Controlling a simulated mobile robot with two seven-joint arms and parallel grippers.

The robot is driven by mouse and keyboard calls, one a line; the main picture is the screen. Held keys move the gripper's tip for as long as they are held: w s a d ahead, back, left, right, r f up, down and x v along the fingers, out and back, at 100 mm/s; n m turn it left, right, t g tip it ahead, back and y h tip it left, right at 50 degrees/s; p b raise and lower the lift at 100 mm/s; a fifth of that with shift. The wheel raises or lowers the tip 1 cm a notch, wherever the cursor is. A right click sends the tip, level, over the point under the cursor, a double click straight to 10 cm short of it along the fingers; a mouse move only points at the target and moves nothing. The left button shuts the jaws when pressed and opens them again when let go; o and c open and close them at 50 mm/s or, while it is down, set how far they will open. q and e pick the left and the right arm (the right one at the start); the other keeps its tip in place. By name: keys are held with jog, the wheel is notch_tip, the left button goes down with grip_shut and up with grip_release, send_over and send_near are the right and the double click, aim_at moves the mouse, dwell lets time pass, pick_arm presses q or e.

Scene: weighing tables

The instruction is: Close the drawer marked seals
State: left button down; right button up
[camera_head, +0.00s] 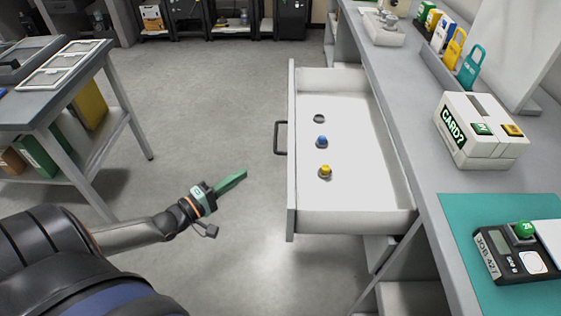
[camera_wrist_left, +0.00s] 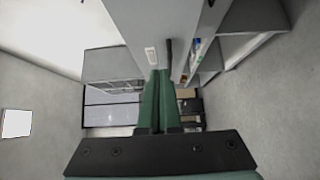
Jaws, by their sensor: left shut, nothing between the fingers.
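The drawer (camera_head: 350,220) stands pulled out from the counter on the right in the head view. Its front panel (camera_head: 291,190) faces left and carries a dark handle (camera_head: 280,138). A small pale label shows on a grey front in the left wrist view (camera_wrist_left: 151,57), but I cannot read it. Inside the drawer lie a yellow piece (camera_head: 325,171), a blue piece (camera_head: 321,142) and a dark ring-like piece (camera_head: 319,118). My left gripper (camera_head: 244,173) has green fingers, shut and empty, left of the drawer front and apart from it. My right gripper is not in view.
The counter (camera_head: 425,150) holds a white CARD? box (camera_head: 487,130) and a scale (camera_head: 510,255) on a teal mat (camera_head: 455,235). A grey table (camera_head: 45,85) with trays stands at the left. The floor (camera_head: 220,90) between them is clear.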

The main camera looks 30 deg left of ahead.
pick_arm(q)
jog(key=w+d, duration=0.5)
jog(key=w, duration=0.4)
jog(key=shift+w+d+b, duration=0.15)
jog(key=shift+w+b, duration=0.25)
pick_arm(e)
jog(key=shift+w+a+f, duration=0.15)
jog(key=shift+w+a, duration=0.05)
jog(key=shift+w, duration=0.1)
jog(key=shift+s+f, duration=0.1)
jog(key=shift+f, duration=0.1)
